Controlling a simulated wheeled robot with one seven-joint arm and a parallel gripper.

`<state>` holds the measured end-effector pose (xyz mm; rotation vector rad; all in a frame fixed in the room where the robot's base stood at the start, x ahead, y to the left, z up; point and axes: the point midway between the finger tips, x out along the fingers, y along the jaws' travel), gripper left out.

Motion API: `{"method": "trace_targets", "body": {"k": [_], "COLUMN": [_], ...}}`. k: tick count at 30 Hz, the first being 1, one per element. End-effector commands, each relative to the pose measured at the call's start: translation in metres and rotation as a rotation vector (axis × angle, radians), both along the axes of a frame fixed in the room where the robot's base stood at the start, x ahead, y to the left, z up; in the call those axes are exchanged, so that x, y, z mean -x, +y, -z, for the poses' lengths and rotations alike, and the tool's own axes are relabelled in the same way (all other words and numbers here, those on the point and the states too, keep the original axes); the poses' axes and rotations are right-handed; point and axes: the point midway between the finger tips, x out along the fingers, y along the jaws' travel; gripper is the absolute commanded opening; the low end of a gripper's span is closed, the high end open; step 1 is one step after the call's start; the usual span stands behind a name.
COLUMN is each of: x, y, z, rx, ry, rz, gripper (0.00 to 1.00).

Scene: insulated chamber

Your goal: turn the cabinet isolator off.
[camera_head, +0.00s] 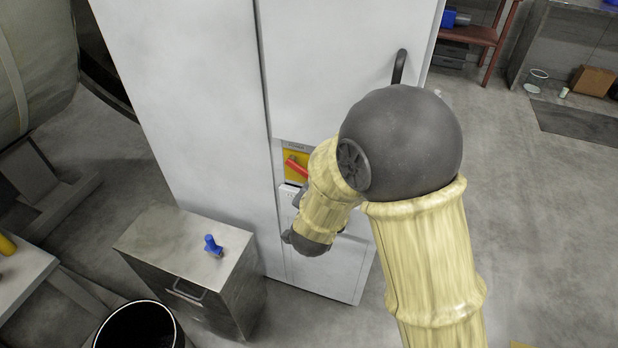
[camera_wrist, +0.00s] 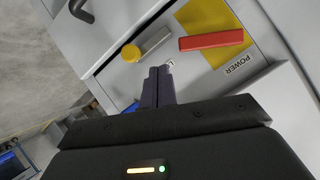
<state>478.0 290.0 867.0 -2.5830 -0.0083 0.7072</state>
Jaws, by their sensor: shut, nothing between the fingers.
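The cabinet (camera_head: 335,55) is tall and white, with a yellow plate (camera_head: 290,168) on its front. The isolator's red handle (camera_head: 297,167) lies across this plate, partly behind my arm in the head view. In the wrist view the red handle (camera_wrist: 211,40) lies across the yellow plate (camera_wrist: 215,15), near a label reading POWER (camera_wrist: 239,65). My gripper (camera_wrist: 158,72) is shut and empty. Its fingertips appear below and left of the red handle, apart from it in the picture. My arm hides the gripper in the head view.
A grey bar with a round yellow end (camera_wrist: 131,53) sits left of the handle in the wrist view. A low metal drawer unit (camera_head: 170,235) with a blue object (camera_head: 212,245) on top stands left of the cabinet's front. A black bin (camera_head: 140,325) is in front.

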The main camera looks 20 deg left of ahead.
Motion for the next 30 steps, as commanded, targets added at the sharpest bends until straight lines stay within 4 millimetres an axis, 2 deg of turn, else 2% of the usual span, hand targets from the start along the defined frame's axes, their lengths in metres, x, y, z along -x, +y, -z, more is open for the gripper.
{"method": "trace_targets", "body": {"k": [1, 3, 8, 11, 15, 18, 21, 23, 30], "x": [-0.007, -0.010, 0.002, 0.021, 0.062, 0.094, 0.119, 0.127, 0.132], "y": [-0.022, -0.047, -0.111, -0.156, -0.220, -0.257, -0.280, -0.288, -0.291], "z": [-0.005, -0.008, -0.012, -0.015, -0.018, -0.019, -0.020, -0.021, -0.020], "rx": [0.011, 0.038, 0.115, 0.176, 0.265, 0.321, 0.359, 0.370, 0.379], "ry": [0.048, 0.122, 0.289, 0.399, 0.562, 0.670, 0.749, 0.777, 0.793], "rz": [-0.015, -0.054, -0.140, -0.187, -0.238, -0.264, -0.280, -0.286, -0.291], "gripper": [0.00, 0.00, 0.00, 0.00, 0.00, 0.00, 0.00, 0.00, 0.00]}}
